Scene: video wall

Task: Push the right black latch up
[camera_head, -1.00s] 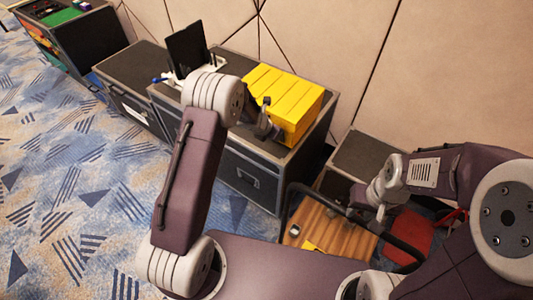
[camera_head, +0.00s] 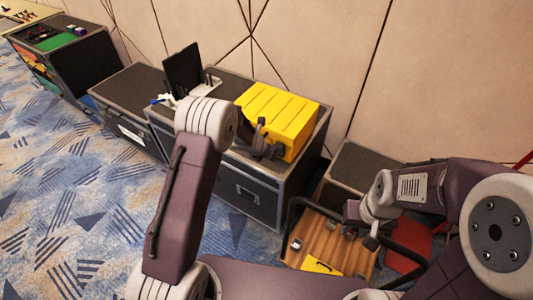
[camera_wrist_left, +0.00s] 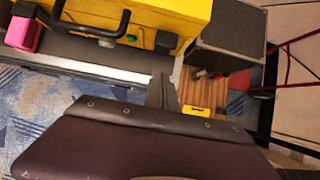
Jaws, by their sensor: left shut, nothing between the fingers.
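A yellow case (camera_head: 277,112) sits on a black equipment case, and its front is partly hidden by my left arm. In the left wrist view the yellow case (camera_wrist_left: 190,12) shows a black handle (camera_wrist_left: 95,25), a small green spot and a black latch (camera_wrist_left: 166,42) on its right part. My left gripper (camera_head: 262,148) is in front of the yellow case. In the left wrist view its dark fingers (camera_wrist_left: 160,88) are together and empty, below the latch and apart from it in the picture. My right gripper (camera_head: 361,238) hangs over a wooden surface at lower right, its jaw gap unclear.
The black case (camera_head: 243,190) bears the yellow case and a dark screen (camera_head: 184,68). A pink block (camera_wrist_left: 23,34) lies left of the handle. A brown wooden surface (camera_head: 325,242) with a black rail is at lower right. Patterned carpet lies open at left.

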